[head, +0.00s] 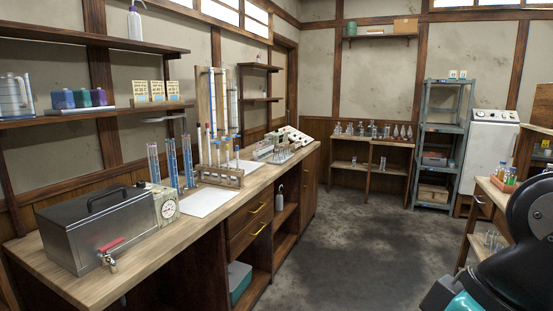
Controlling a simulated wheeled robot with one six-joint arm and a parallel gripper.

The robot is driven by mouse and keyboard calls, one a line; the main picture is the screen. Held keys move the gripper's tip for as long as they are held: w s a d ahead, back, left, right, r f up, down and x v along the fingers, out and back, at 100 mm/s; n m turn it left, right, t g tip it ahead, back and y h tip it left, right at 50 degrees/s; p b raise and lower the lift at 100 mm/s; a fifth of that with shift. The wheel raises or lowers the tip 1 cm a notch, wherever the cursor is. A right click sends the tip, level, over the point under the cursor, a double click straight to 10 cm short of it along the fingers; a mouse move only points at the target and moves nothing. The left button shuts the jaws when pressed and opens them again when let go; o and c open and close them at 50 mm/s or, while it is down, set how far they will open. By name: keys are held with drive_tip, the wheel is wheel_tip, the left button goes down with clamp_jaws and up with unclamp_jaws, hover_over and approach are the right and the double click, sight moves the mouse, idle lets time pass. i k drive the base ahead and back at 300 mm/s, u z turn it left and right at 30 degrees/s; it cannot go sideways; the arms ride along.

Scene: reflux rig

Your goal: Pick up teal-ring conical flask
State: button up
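I cannot make out a teal ring on any flask from here. Several small clear glass vessels (368,131) stand on the low wooden table (388,143) against the far wall, and those at its right end (403,133) look conical. They are too small to tell ring colours. My gripper is not in view. Only a dark part of my arm with a teal patch shows at the lower right, far from the glassware.
A long wooden bench (235,196) runs along the left, carrying a metal bath (95,232), tall blue-filled cylinders (171,162) and a tube rack (219,176). A grey shelf unit (441,155) stands at the back right. The grey floor (350,225) between is clear.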

sight(282, 153)
drive_tip(key=z, duration=0.4)
drive_tip(key=i, duration=1.8)
drive_tip(key=z, duration=0.25)
drive_tip(key=i, duration=2)
drive_tip(key=u, duration=1.15)
drive_tip(key=i, duration=1.55)
drive_tip(key=u, duration=0.85)
drive_tip(key=i, duration=0.25)
drive_tip(key=u, duration=0.15)
